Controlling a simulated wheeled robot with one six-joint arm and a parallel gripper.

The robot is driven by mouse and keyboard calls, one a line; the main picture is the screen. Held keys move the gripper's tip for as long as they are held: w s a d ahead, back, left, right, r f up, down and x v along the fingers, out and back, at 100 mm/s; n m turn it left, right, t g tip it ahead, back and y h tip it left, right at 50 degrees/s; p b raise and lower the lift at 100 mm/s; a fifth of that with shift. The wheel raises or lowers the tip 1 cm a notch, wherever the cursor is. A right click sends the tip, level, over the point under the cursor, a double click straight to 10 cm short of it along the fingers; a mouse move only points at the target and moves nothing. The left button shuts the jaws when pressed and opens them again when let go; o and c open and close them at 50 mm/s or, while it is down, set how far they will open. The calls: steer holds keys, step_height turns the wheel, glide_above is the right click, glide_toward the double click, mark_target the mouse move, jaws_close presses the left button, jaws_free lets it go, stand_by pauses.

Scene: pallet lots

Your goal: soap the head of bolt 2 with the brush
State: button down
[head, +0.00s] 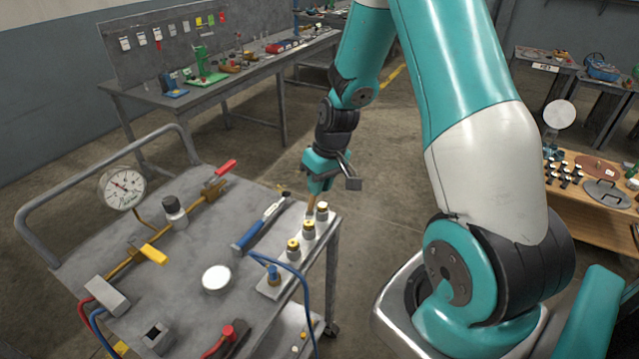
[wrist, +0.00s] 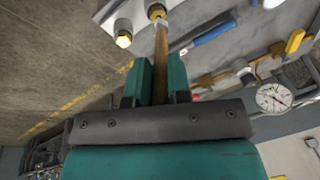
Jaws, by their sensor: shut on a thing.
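My gripper (head: 320,180) is shut on a brush with a brown wooden handle (wrist: 161,65) and points down over the cart's right edge. In the wrist view the brush's far end meets or overlaps a brass-topped bolt (wrist: 157,10); I cannot tell if it touches, and the bristles are not clear. In the head view a row of bolts stands on a light bar: an end bolt (head: 322,211), a middle bolt (head: 308,229) and a nearer bolt (head: 293,248). The brush end is by the middle bolt. No numbers are legible. The end bolt also shows in the wrist view (wrist: 123,40).
A blue-handled tool (head: 258,227) lies left of the bolts. A blue hose (head: 300,283) runs from a fitting (head: 273,275) nearby. Open floor lies beyond the cart.

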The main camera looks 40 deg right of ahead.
steer(key=shift+f+b, duration=0.5)
steer(key=shift+f, duration=0.15)
stand_by(0.6)
steer(key=shift+r, duration=0.15)
steer(key=shift+a, duration=0.15)
steer(key=shift+s+a, duration=0.15)
steer(key=shift+a, duration=0.1)
steer(key=shift+d, duration=0.1)
stand_by(0.4)
steer(key=shift+d+f, duration=0.2)
steer(key=shift+d, duration=0.25)
